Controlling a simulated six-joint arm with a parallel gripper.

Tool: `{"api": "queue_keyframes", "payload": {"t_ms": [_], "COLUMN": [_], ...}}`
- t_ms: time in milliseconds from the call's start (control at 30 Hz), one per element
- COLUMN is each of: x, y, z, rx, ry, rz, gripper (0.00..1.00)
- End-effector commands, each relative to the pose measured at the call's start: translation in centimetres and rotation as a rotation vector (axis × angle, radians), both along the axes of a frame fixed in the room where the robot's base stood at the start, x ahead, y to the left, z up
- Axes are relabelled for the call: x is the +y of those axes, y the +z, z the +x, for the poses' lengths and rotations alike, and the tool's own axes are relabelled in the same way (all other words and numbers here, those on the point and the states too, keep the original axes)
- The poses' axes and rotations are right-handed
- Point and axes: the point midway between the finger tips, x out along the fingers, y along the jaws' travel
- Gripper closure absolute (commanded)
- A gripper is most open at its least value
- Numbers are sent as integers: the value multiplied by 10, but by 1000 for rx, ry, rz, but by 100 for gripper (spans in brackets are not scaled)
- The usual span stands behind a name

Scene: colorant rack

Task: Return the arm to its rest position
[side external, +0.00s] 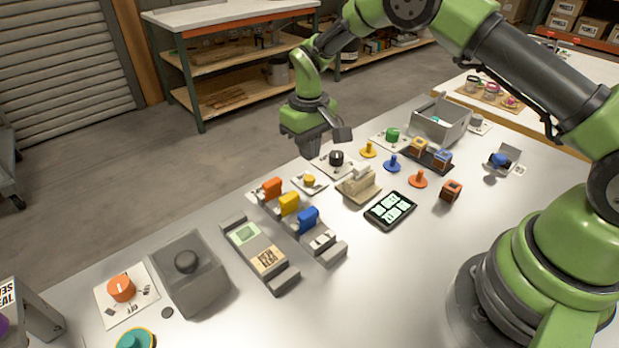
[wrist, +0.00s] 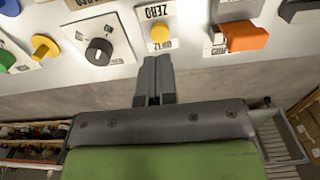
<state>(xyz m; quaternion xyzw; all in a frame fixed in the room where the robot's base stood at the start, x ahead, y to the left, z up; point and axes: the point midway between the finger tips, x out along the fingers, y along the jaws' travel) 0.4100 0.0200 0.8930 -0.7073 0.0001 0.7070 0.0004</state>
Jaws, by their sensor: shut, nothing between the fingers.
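My gripper (side external: 308,150) hangs above the far edge of the table, behind the rack and a small yellow button. Its fingers (wrist: 154,62) are together and hold nothing. In the wrist view they point at the yellow button (wrist: 160,34) on a white card marked ZERO, without visible contact. The colorant rack (side external: 326,247) stands on the table with an orange piece (side external: 272,188), a yellow piece (side external: 289,204) and a blue piece (side external: 308,219) in a row. Part of an orange block (wrist: 245,36) shows right of the fingers in the wrist view.
A black knob (side external: 336,158) also shows in the wrist view (wrist: 99,51). A grey device (side external: 262,256) lies beside the rack. A tablet (side external: 391,210), colored pegs and an open grey box (side external: 440,117) stand to the right. Beyond the table is open floor.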

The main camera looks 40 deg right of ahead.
Motion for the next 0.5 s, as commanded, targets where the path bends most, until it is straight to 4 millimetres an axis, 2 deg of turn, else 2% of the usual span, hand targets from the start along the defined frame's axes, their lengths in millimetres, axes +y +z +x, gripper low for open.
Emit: {"api": "queue_keyframes", "payload": {"t_ms": [100, 400, 500], "x": [0, 0, 0], "y": [7, 8, 18], "z": [0, 0, 0], "rx": [-1, 0, -13], "ry": [1, 1, -6], "rz": [-1, -1, 3], "gripper": [100, 100, 100]}}
